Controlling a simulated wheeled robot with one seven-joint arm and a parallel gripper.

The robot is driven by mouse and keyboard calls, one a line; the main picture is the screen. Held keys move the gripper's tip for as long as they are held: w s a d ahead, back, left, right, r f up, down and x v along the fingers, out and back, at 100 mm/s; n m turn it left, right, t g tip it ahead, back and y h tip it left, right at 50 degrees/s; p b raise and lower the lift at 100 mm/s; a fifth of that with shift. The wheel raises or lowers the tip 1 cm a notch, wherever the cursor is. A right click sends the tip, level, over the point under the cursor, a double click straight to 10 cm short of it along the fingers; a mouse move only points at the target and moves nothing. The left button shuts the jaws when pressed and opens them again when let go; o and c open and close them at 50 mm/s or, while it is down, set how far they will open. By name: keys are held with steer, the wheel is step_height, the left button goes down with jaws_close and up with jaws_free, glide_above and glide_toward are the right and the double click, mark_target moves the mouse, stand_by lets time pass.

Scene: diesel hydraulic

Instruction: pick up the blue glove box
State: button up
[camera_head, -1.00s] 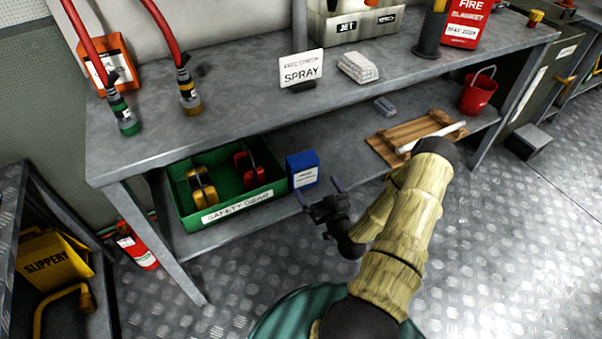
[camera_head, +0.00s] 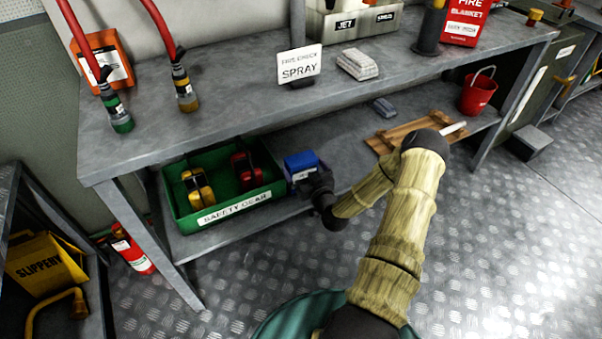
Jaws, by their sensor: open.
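The blue glove box (camera_head: 301,161) stands on the lower shelf of the workbench, just right of the green bin. Its blue top and part of its white label show; its lower front is hidden behind my gripper. My gripper (camera_head: 307,178) is at the front of the box, open, with its fingers reaching toward the box's sides. The fingertips are mostly hidden, and I cannot tell whether they touch the box.
The green safety gear bin (camera_head: 236,199) with yellow and red ear defenders is close on the left. The bench top (camera_head: 240,108) overhangs the shelf.

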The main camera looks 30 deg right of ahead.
mark_target(299, 158)
steer(key=w, duration=0.1)
steer(key=w+b, duration=0.1)
steer(key=w, duration=0.2)
steer(key=shift+w+d+r+b, duration=0.15)
steer(key=shift+w+r+b, duration=0.1)
steer(key=shift+w+b, duration=0.05)
steer(key=c, duration=0.8)
